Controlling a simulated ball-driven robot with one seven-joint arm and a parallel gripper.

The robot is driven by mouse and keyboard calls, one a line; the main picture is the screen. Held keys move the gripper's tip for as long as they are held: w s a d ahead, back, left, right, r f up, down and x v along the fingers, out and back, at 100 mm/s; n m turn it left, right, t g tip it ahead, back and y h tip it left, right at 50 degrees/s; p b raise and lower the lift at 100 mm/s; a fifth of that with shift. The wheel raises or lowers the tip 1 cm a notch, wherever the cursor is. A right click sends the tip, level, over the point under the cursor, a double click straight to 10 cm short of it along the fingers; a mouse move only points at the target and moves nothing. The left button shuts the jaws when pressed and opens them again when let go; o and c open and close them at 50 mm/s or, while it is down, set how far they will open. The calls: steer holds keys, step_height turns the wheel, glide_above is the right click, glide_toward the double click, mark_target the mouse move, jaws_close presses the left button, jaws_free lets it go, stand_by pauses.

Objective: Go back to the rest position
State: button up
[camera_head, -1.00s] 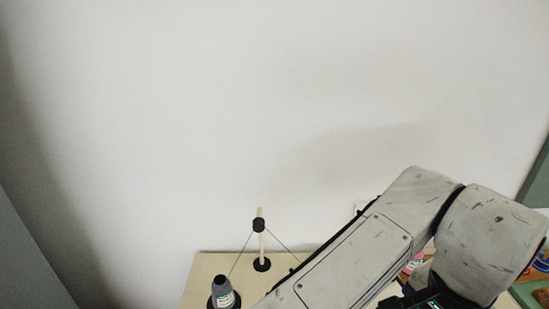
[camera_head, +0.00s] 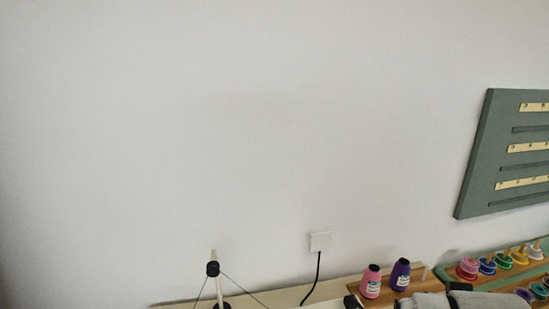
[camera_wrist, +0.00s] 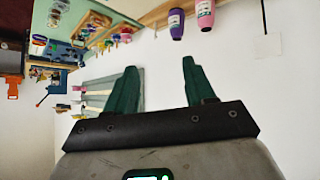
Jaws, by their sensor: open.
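My gripper (camera_wrist: 158,88) shows in the wrist view, with its two green fingers spread apart and nothing between them. It points at the white wall, and the wrist picture is turned so the counter lies along its top. In the head view my gripper is out of sight. Only a grey piece of my arm shows at the bottom right edge.
A green-grey wall board (camera_head: 487,170) hangs at right. A thin post (camera_head: 213,269) stands lower left. The wall's middle is clear.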

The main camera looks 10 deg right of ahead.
steer(key=s+a+f+n+g+y, duration=0.1)
steer(key=s+a+f+n+y, duration=0.1)
steer(key=s+a+f, duration=0.35)
steer(key=s+a+f+n+y, duration=0.2)
steer(key=s+a+f, duration=0.1)
steer(key=f, duration=0.5)
steer(key=s+a+f+n+g+y, duration=0.1)
steer(key=s+a+f+n+y, duration=0.1)
steer(key=s+a+f, duration=0.3)
steer(key=s+d+f+g+b, duration=0.1)
steer(key=s+f+b, duration=0.3)
steer(key=f, duration=0.4)
steer(key=s+d+f+g+b, duration=0.2)
steer(key=s+f+b, duration=0.3)
steer(key=f, duration=0.4)
steer(key=shift+g+b, duration=0.5)
steer(key=shift+b, duration=0.1)
